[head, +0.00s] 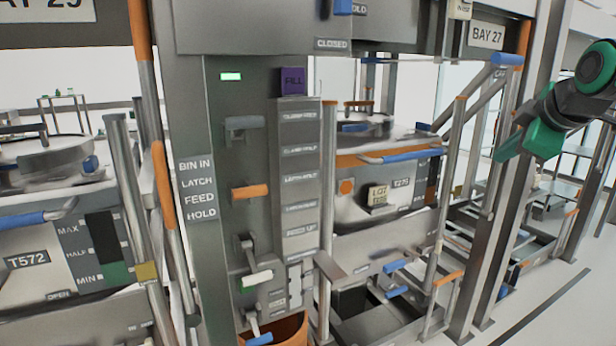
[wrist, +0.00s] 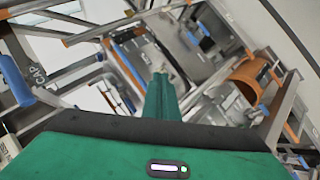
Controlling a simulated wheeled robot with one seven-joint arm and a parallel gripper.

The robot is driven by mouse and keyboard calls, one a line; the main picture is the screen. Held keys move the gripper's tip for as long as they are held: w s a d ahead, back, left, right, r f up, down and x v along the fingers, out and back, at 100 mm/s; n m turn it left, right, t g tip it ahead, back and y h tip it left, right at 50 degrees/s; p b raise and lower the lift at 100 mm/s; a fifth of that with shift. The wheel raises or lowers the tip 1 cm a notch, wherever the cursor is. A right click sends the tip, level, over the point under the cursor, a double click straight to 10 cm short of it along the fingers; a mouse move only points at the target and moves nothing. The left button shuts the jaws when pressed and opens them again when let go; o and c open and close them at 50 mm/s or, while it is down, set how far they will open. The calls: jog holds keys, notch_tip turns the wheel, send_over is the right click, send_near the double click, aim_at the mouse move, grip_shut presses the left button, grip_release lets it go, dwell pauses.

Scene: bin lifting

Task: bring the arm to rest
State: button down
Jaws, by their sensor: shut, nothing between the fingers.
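My gripper (wrist: 161,84) shows in the wrist view, with its green body across the bottom and its narrow green fingers pointing up the picture. The fingers are together, with nothing held between them. They are seen against the bay's frame and machinery; how far they are from it is hard to tell. In the head view, my green and black arm reaches in from the right edge, raised beside the right-hand post of the bay.
A grey control panel (head: 244,150) with several levers stands in the middle. Behind it to the right is a bin labelled T272 (head: 395,165); another, T572 (head: 60,255), is at left. Steel posts (head: 512,190) stand close to my arm. Open floor (head: 570,310) shows at lower right.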

jog(key=s+f+m+g+y, duration=0.1)
jog(key=s+f+m+g, duration=0.9)
jog(key=s+f+m, duration=0.7)
jog(key=s+f, duration=1.1)
jog(key=s, duration=0.2)
jog(key=shift+s+d+m, duration=0.3)
jog(key=shift+s+d, duration=0.05)
jog(key=shift+d, duration=0.05)
jog(key=shift+w, duration=0.15)
jog(key=shift+w+f, duration=0.15)
jog(key=shift+w, duration=0.35)
jog(key=c, duration=2.5)
grip_release()
